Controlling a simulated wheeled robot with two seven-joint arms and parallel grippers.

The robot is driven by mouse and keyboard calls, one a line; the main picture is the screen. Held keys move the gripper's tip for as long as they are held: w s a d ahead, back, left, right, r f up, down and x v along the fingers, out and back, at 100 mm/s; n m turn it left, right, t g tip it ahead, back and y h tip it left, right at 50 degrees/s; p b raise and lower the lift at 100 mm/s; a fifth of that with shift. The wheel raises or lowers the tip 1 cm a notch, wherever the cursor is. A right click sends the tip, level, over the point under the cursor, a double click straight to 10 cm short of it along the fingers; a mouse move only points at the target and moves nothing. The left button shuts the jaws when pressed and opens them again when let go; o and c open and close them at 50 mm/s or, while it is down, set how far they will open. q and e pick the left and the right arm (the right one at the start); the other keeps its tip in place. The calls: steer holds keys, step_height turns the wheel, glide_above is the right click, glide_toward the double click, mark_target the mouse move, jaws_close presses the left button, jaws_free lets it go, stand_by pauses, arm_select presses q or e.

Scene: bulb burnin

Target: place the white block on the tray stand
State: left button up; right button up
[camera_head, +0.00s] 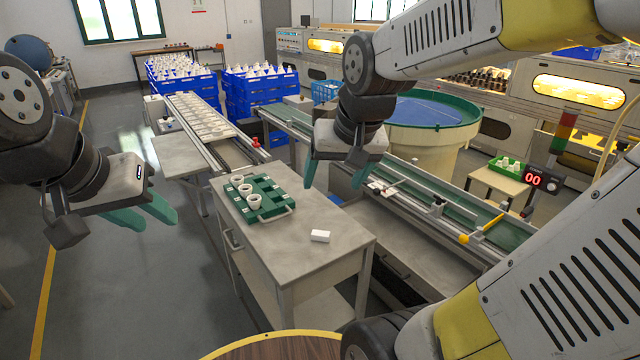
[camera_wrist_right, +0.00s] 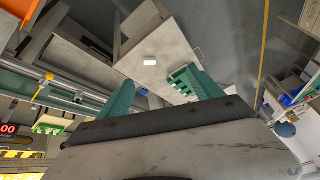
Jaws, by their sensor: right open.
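The white block (camera_head: 320,236) lies flat on the grey bench (camera_head: 305,262), near its front right corner. In the right wrist view the block (camera_wrist_right: 149,62) shows beyond the fingertips, apart from them. My right gripper (camera_head: 333,187) is open and empty, fingers pointing down, above and behind the block. My left gripper (camera_head: 161,225) is at the left, its two teal fingers apart and empty, away from the bench. A small pale stand (camera_head: 498,180) at the right holds a green tray (camera_head: 511,171) with white pieces; I cannot tell whether it is the tray stand.
A green rack (camera_head: 275,206) with several white cups sits on the bench, left of the block. A conveyor (camera_head: 440,207) runs behind the bench; a round blue-topped tub (camera_head: 425,110) stands beyond it. A red display (camera_head: 541,180) reads 00. The bench top around the block is clear.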

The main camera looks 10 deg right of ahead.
steer(key=s+a+r+n+y, duration=0.1)
steer(key=s+a, duration=0.1)
steer(key=s, duration=0.5)
steer(key=shift+r+n+t, duration=0.25)
steer(key=shift+n+t, duration=0.05)
steer(key=shift+t, duration=0.1)
stand_by(0.5)
